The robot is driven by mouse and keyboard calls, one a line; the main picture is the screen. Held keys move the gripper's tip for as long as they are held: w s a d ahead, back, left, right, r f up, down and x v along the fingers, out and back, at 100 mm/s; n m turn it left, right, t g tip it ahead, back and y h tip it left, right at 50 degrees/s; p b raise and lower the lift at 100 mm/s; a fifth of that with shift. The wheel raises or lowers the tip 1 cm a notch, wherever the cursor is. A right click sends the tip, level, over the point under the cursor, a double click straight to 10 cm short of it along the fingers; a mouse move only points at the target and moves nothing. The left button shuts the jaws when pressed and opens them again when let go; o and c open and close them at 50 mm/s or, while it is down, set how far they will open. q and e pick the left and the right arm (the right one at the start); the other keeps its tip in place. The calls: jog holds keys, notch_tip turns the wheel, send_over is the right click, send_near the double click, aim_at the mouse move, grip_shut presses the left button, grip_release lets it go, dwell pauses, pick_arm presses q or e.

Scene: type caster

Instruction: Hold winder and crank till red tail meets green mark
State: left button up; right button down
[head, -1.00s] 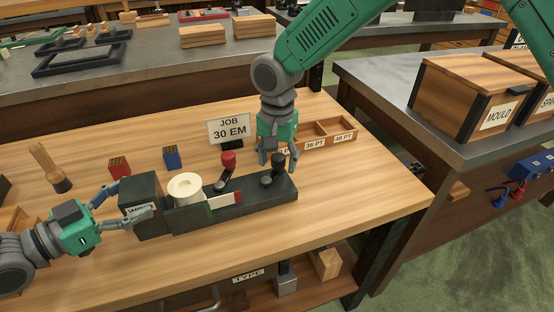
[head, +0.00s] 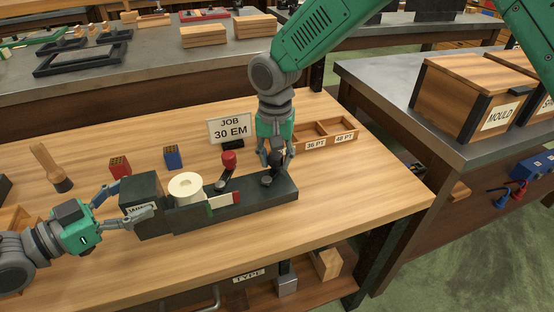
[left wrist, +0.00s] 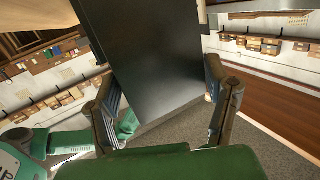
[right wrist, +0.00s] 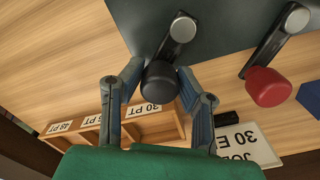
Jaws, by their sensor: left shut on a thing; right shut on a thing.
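The winder is a long dark unit with a block (head: 145,193) at its left end, a cream roll (head: 186,186) and a flat base (head: 252,203). My left gripper (head: 133,203) is shut on the block's left end, a finger on either side; the block's dark face (left wrist: 155,55) fills the left wrist view. A pale strip beside the roll ends in a red tail (head: 237,197). The green mark is not clear now. My right gripper (head: 275,156) is shut on the black crank knob (right wrist: 160,82), above the crank's pivot (head: 267,180).
A second lever with a red knob (head: 229,158) stands left of the crank, close to my right gripper. Behind are the JOB 30 EM sign (head: 230,131) and a divided wooden tray (head: 328,135). Red (head: 120,166) and blue (head: 172,157) blocks stand behind the winder.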

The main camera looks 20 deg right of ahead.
aim_at(247, 182)
jog(key=n, duration=0.1)
jog(key=a+n, duration=0.1)
jog(key=n, duration=0.1)
jog(key=w+n, duration=0.1)
jog(key=shift+a, duration=0.35)
jog(key=n, duration=0.2)
jog(key=a+n, duration=0.1)
jog(key=n, duration=0.1)
jog(key=a+n, duration=0.1)
jog(key=n, duration=0.1)
jog(key=shift+w, duration=0.15)
jog(key=n, duration=0.1)
jog(key=a+n, duration=0.1)
jog(key=n, duration=0.1)
jog(key=a+n, duration=0.1)
jog(key=n, duration=0.1)
jog(key=shift+s, duration=0.35)
jog(key=n, duration=0.2)
jog(key=s+a+n, duration=0.1)
jog(key=n, duration=0.2)
jog(key=shift+s+a+n, duration=0.2)
jog(key=shift+a+n, duration=0.1)
jog(key=shift+n, duration=0.1)
jog(key=c, duration=1.2)
grip_release()
jog(key=shift+s, duration=0.1)
